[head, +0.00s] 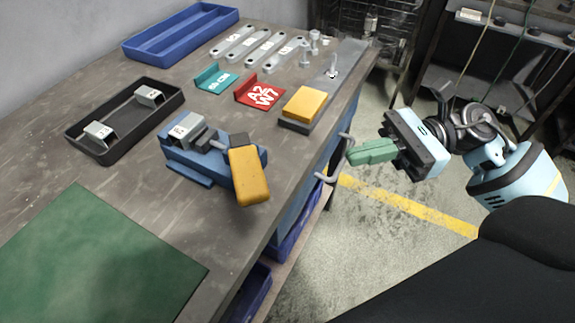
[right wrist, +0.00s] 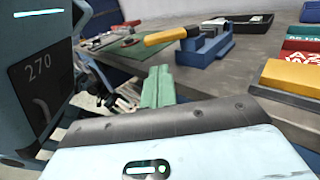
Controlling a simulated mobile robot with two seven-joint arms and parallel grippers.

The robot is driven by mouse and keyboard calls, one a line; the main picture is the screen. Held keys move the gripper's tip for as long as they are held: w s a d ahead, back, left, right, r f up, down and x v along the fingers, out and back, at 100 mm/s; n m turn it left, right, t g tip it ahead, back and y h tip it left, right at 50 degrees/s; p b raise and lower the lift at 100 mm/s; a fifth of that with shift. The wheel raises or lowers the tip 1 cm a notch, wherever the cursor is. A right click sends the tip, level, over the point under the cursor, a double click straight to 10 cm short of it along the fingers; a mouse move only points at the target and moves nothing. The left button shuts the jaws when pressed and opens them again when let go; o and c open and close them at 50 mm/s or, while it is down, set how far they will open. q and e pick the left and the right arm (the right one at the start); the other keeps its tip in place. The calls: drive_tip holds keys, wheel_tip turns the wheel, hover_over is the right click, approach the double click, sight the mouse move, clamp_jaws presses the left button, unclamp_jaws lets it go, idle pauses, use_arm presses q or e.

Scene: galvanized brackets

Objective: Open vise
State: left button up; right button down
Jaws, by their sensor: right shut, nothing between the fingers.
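The blue vise (head: 207,165) stands near the table's front edge in the head view, its yellow handle (head: 248,175) towards the edge. A grey labelled metal piece (head: 187,128) sits at its top; whether the jaws grip it is unclear. The right wrist view also shows the vise (right wrist: 205,46) and the yellow handle (right wrist: 165,35). My right gripper (head: 351,156) has green fingers, shut and empty, off the table's edge to the right of the handle and apart from it. Its fingers also show in the right wrist view (right wrist: 159,72). My left gripper is not identifiable.
A black tray (head: 113,155) holds two grey brackets. A yellow-topped block (head: 305,104), a red bracket (head: 260,92) and a teal bracket (head: 215,79) lie behind the vise. A blue tray (head: 182,47) and green mat (head: 85,260) are on the table. A drawer pull (head: 347,142) is near my right fingers.

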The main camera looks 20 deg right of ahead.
drive_tip(key=p, duration=0.2)
approach(264, 176)
drive_tip(key=a, duration=0.1)
drive_tip(key=w+a, duration=0.1)
drive_tip(key=a, duration=0.3)
drive_tip(key=shift+w+f, duration=0.15)
drive_tip(key=shift+f, duration=0.25)
drive_tip(key=shift+w+a+f+p, duration=0.15)
drive_tip(key=shift+a+p, duration=0.25)
drive_tip(key=shift+a, duration=0.4)
drive_tip(key=shift+a, duration=0.1)
